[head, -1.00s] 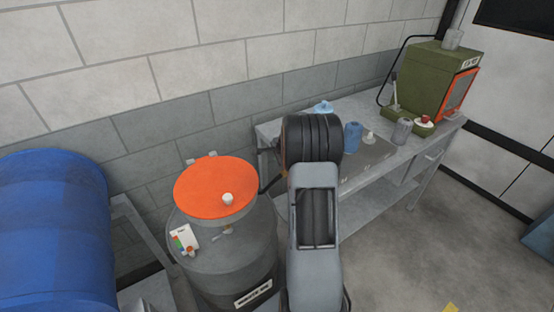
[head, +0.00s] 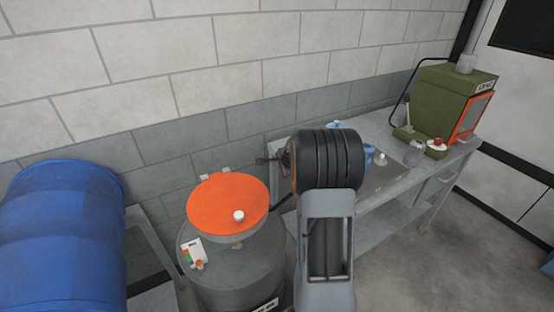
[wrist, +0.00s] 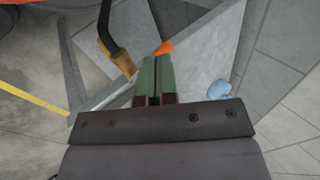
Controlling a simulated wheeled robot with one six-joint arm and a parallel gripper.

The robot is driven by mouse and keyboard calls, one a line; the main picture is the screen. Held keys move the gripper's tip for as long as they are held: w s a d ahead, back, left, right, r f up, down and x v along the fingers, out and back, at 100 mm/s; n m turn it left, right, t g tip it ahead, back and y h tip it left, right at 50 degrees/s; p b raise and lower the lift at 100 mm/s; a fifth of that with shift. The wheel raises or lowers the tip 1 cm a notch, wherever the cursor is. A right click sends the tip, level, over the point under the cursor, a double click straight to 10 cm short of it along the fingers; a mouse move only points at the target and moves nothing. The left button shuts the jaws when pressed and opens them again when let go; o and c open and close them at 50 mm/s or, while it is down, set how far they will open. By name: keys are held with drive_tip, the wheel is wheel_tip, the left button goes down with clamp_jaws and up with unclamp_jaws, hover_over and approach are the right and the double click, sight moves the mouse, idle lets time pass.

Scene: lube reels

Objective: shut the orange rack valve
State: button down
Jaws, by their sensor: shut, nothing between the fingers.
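My gripper (wrist: 157,62) is shut and empty, its green fingers pressed together in the wrist view. Just beyond the fingertips, slightly right, is a small orange piece (wrist: 166,47). It may be a valve handle, but I cannot tell, nor whether the fingers touch it. Left of the fingers a black hose ends in a brass-coloured fitting (wrist: 119,62). In the head view a blue drum (head: 65,235) lies at the left. No orange valve is clearly recognisable there. My arm hides part of the bench, and the fingers are not clear in that view.
A grey drum (head: 225,280) carries a wide orange dish (head: 225,203) with a small white cap, beside my arm. Behind stands a grey workbench (head: 385,195) with a green machine (head: 440,100). A light blue object (wrist: 218,91) shows in the wrist view. Floor is open at right.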

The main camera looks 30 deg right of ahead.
drive_tip(key=a+r, duration=0.3)
drive_tip(key=r, duration=0.2)
drive_tip(key=shift+s+a, duration=0.25)
drive_tip(key=shift+s, duration=0.05)
drive_tip(key=shift+r, duration=0.1)
drive_tip(key=s+a+r+n+g, duration=0.1)
drive_tip(key=s+a+r+n, duration=0.2)
drive_tip(key=s+a+n, duration=0.7)
drive_tip(key=s+a+r+n+y, duration=0.1)
drive_tip(key=s+a+r+n, duration=0.2)
drive_tip(key=s+a+n, duration=0.7)
drive_tip(key=s+a, duration=0.1)
drive_tip(key=s, duration=0.2)
drive_tip(key=shift+a+g, duration=0.35)
drive_tip(key=shift+g, duration=0.05)
